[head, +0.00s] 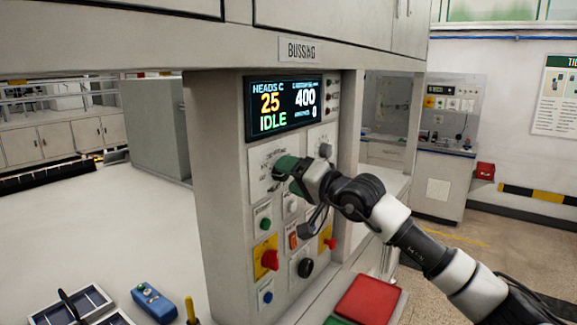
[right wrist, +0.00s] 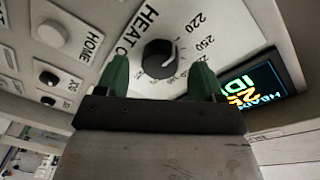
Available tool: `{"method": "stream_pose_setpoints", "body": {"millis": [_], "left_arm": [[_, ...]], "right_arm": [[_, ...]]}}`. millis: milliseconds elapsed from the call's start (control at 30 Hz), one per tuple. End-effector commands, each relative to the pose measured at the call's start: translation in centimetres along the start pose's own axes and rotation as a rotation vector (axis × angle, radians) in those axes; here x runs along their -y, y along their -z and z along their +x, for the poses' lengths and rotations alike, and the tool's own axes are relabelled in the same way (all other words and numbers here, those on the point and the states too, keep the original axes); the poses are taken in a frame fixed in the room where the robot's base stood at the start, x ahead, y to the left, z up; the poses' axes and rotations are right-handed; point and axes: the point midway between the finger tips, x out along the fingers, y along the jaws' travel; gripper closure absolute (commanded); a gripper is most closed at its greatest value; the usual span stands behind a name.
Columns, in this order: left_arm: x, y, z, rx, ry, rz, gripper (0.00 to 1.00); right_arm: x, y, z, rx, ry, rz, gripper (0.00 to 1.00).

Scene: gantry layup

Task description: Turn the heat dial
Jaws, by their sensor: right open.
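The heat dial (right wrist: 158,58) is a dark round knob on a pale plate marked HEAT, with numbers such as 220 and 250 around it. In the right wrist view my right gripper (right wrist: 159,80) is open, with one green finger to each side of the dial's near edge. I cannot tell whether the fingers touch it. In the head view my right gripper (head: 282,168) is at the heat plate (head: 258,180) and hides most of the dial. My left gripper is not in view.
Above is a display (head: 285,104) reading 25, 400 and IDLE. Close below the gripper are a green button (head: 265,223), a red knob on yellow (head: 269,259) and a black knob (head: 305,267). Another knob (head: 325,150) is to the right. A red pad (head: 368,299) lies below.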

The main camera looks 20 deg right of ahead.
Motion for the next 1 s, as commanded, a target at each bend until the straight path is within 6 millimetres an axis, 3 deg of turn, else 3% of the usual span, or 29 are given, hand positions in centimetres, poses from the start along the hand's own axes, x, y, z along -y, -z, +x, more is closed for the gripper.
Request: {"method": "stream_pose_setpoints", "body": {"millis": [133, 400, 733, 1000], "left_arm": [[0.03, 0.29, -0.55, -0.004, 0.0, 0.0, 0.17], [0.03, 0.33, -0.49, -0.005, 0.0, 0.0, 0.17], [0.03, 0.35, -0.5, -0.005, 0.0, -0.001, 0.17], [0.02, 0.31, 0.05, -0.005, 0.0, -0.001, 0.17]], "right_arm": [[0.08, -0.01, 0.97, 0.0, 0.001, -0.001, 0.32], [-0.04, -0.08, 1.09, 0.0, 0.001, 0.0, 0.32], [-0.06, -0.07, 1.06, 0.0, 0.0, 0.0, 0.81], [-0.18, -0.17, 1.07, 0.002, -0.003, 0.027, 0.81]]}}
